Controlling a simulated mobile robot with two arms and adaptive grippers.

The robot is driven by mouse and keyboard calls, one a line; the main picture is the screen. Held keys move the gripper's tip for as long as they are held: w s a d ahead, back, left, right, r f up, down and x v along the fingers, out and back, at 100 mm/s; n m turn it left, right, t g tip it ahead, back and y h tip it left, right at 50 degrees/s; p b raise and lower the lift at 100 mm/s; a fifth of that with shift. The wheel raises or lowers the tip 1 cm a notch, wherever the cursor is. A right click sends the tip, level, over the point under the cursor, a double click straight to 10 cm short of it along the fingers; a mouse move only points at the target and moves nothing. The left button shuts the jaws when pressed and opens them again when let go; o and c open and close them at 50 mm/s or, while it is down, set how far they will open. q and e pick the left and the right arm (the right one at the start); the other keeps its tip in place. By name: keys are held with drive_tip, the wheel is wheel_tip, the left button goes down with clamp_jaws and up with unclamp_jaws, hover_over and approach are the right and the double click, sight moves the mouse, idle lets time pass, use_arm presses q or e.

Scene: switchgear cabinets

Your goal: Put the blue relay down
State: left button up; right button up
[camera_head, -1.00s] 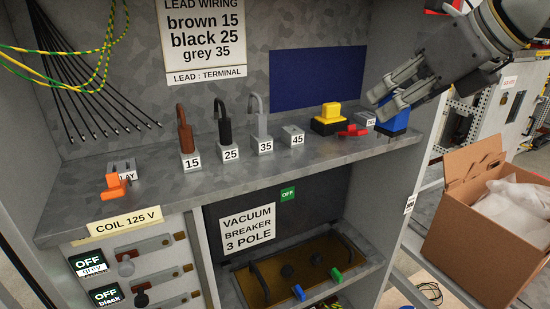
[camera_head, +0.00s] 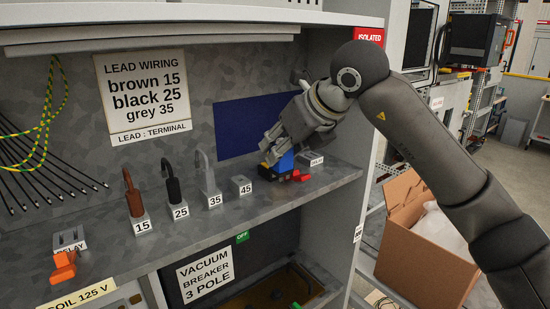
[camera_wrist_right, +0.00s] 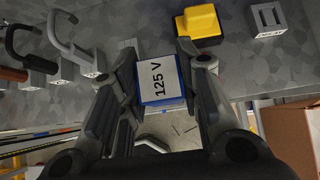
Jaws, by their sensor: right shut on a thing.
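The blue relay (camera_wrist_right: 160,82) has a white face marked "125 V" and lies between the two fingers of my right gripper (camera_wrist_right: 157,75), which is shut on it. In the head view the right gripper (camera_head: 272,146) is over the right part of the shelf, and the relay (camera_head: 285,162) shows as a small blue patch under its fingers. The gap between relay and shelf cannot be judged. A yellow block (camera_wrist_right: 198,22) on a black base stands close by; the gripper and relay mostly hide it in the head view. My left gripper is not in view.
A grey slotted socket (camera_wrist_right: 267,18) stands right of the yellow block. Terminal blocks 15 (camera_head: 140,222), 25, 35 and 45 (camera_head: 242,186) stand to the left. A red piece (camera_head: 301,176) lies near the relay. An orange piece (camera_head: 63,267) sits farther left.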

sight(276, 168)
drive_tip(key=shift+w+a+f, duration=0.25)
drive_tip(key=shift+w+f, duration=0.1)
drive_tip(key=shift+f, duration=0.2)
drive_tip(key=f+p, duration=0.2)
drive_tip(key=shift+w+a+f, duration=0.2)
drive_tip(key=shift+a+f, duration=0.1)
drive_tip(key=shift+f, duration=0.05)
drive_tip(key=shift+d+f, duration=0.1)
drive_tip(key=shift+f, duration=0.45)
drive_tip(key=shift+f, duration=0.2)
drive_tip(key=o, duration=1)
drive_tip(key=shift+o, duration=0.2)
drive_tip(key=shift+r, duration=0.1)
